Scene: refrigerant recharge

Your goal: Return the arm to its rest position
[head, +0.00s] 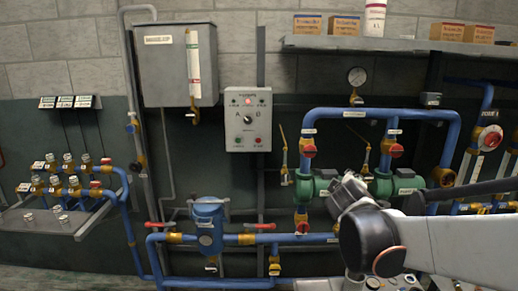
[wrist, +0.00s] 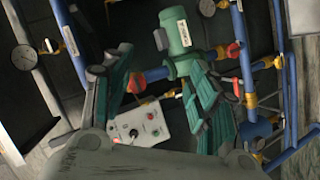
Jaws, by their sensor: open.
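My arm reaches in from the right edge of the head view, and my gripper (head: 345,190) is in front of the green pumps and blue pipes. In the wrist view my gripper (wrist: 158,95) shows two green ribbed fingers spread apart, with nothing held between them. The grey control box (wrist: 150,122) with its knob and buttons shows beyond and between the fingers. A green pump (wrist: 176,32) shows above them. Whether the gripper touches any pipe is not clear.
The wall control box (head: 248,120) is left of my gripper. A blue filter housing (head: 208,222) stands lower left. A shelf (head: 400,45) with boxes is above. A pressure gauge (head: 357,76) and red-handled valves crowd the pipework. Open floor is barely visible.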

